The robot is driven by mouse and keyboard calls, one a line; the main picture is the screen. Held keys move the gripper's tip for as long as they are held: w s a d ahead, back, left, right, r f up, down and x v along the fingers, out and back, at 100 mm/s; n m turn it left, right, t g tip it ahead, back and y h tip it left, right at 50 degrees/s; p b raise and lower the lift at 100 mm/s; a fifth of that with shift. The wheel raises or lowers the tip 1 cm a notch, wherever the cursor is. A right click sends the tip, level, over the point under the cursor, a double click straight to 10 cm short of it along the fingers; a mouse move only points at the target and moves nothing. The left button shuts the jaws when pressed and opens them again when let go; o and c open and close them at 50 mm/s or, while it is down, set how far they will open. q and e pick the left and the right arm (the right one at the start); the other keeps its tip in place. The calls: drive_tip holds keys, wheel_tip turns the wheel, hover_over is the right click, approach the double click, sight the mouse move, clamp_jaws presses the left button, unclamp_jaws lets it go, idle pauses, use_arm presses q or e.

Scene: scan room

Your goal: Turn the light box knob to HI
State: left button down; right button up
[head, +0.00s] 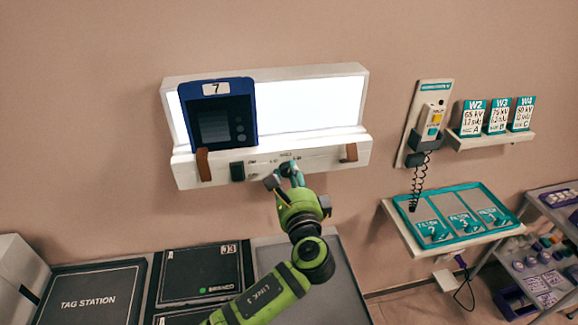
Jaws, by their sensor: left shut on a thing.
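The light box (268,157) is mounted on the wall in the head view, with its panel (310,103) glowing white. Its front ledge carries a dark switch (237,171) and, to the right, a small knob (285,168) with tiny labels around it. My green left gripper (284,177) reaches up from below and is shut on the knob. The fingers cover most of the knob, so I cannot tell where it points. My right gripper is not in view.
A handset (430,120) with a coiled cord and a teal tray (458,225) are at right. Dark cases (205,272) lie on the counter below.

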use_arm(q)
drive_tip(key=shift+r+m+p, duration=0.15)
drive_tip(key=shift+m+p, duration=0.5)
drive_tip(key=shift+m, duration=0.35)
drive_tip(key=shift+m+p, duration=0.45)
drive_tip(key=shift+m, duration=2.35)
drive_tip(key=c, duration=0.9)
unclamp_jaws()
